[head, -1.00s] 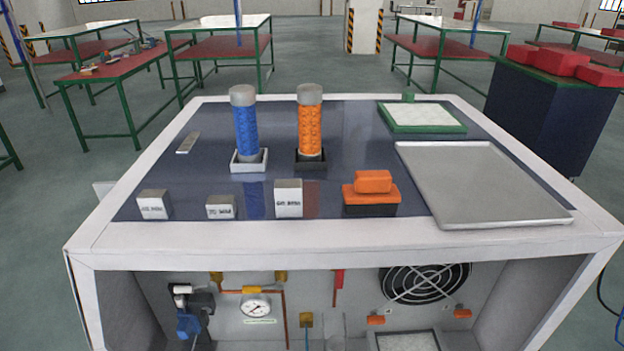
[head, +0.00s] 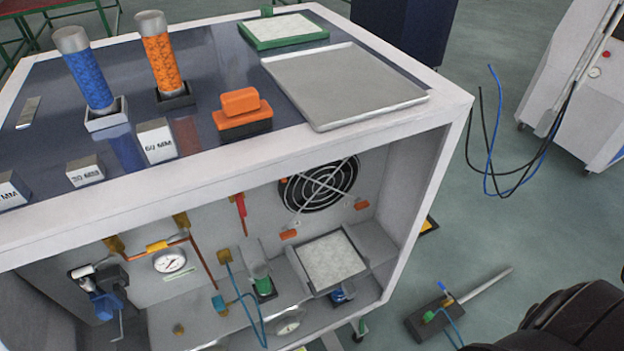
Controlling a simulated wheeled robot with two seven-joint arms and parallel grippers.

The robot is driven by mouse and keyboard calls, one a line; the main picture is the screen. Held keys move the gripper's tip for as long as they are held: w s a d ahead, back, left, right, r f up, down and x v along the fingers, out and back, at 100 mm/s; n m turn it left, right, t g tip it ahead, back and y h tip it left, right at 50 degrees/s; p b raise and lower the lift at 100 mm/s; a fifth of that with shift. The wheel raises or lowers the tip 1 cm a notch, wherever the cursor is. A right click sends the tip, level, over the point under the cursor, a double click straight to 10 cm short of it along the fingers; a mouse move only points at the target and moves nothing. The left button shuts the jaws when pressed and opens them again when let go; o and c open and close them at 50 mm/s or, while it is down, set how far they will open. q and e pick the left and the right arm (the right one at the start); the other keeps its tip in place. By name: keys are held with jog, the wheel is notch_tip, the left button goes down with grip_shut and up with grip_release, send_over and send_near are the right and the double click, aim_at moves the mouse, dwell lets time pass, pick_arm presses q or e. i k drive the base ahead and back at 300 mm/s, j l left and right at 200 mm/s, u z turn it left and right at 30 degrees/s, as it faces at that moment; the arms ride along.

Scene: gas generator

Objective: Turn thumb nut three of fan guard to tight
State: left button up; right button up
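The fan guard (head: 318,187) is a round black grille with pale crossing bars on the back wall inside the open cabinet, right of centre. Its top edge is partly hidden behind the cabinet's top frame. Two orange pieces show below it, one at lower left (head: 288,235) and one at lower right (head: 361,205); they may be thumb nuts. I cannot tell which is number three or how tight any is. Neither gripper shows. A dark rounded part at the bottom right corner seems to be my arm.
The cabinet's white frame (head: 408,220) edges the opening. Inside stand a pressure gauge (head: 170,261), copper pipes and a pale square panel (head: 332,258) below the fan. A metal tray (head: 345,85) and blue (head: 88,75) and orange (head: 160,58) columns stand on top. Hoses hang at right.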

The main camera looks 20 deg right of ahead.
aim_at(360, 205)
jog(key=z, duration=1.15)
